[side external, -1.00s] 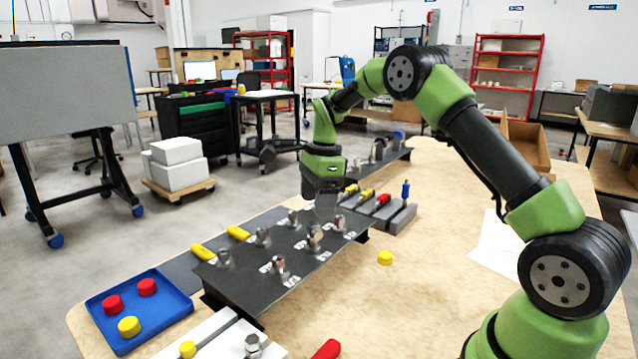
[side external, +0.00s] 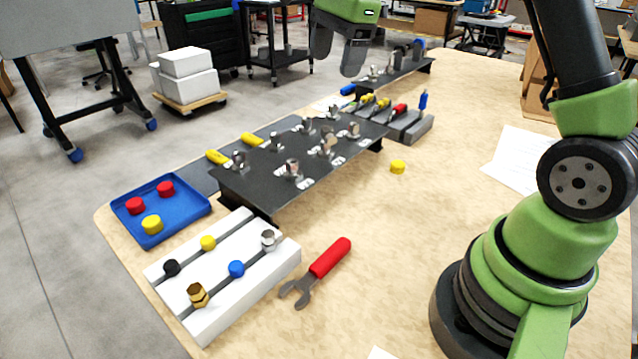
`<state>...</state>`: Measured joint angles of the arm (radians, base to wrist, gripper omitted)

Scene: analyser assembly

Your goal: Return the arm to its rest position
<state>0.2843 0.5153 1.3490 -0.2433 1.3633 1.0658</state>
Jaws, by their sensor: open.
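My gripper (side external: 338,52) hangs at the top of the side external view, above the far part of the table. Its two dark fingers point down and stand apart, with nothing between them. It is above and behind the dark panel (side external: 262,178), which carries several metal fittings, and seems clear of it. My arm's upper links run out of the top of the picture, so the middle of the arm is hidden.
A blue tray (side external: 180,219) holds red and yellow caps. A white block (side external: 222,309) carries caps and fittings. A red-handled wrench (side external: 329,259) lies beside it. A yellow cap (side external: 397,167) lies alone. Tools rest in a grey holder (side external: 418,128). The table's right middle is mostly bare.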

